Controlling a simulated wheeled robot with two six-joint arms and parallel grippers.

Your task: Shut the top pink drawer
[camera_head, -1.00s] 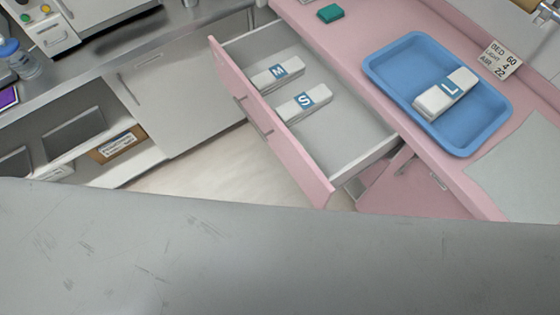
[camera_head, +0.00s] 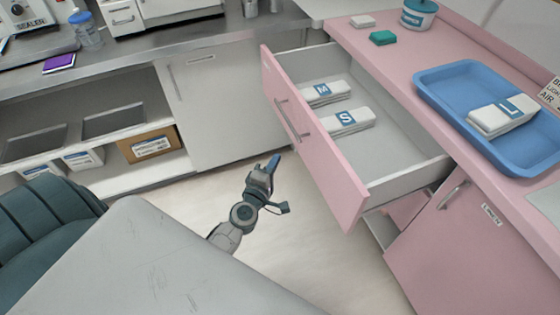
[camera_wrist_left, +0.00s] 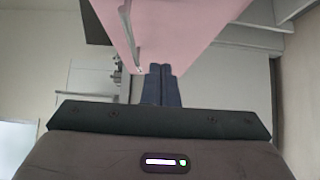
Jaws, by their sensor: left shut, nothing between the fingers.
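The top pink drawer (camera_head: 318,150) stands pulled open from the pink cabinet (camera_head: 455,250). Its front has a metal bar handle (camera_head: 290,120). Inside lie two white packs, one labelled M (camera_head: 323,93) and one labelled S (camera_head: 347,121). My left gripper (camera_head: 273,163) is shut and empty, in front of the drawer front and apart from it in the head view. In the left wrist view its closed fingers (camera_wrist_left: 161,82) point towards the pink drawer front (camera_wrist_left: 185,30), with the handle (camera_wrist_left: 130,38) left of them. My right gripper is not in view.
A blue tray (camera_head: 440,88) with a white pack labelled L (camera_head: 502,115) is on the pink top, near a teal box (camera_head: 383,38). A steel counter (camera_head: 150,55) with open shelves runs at left. A grey surface (camera_head: 140,265) fills the lower left. Floor (camera_head: 290,235) is clear below the drawer.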

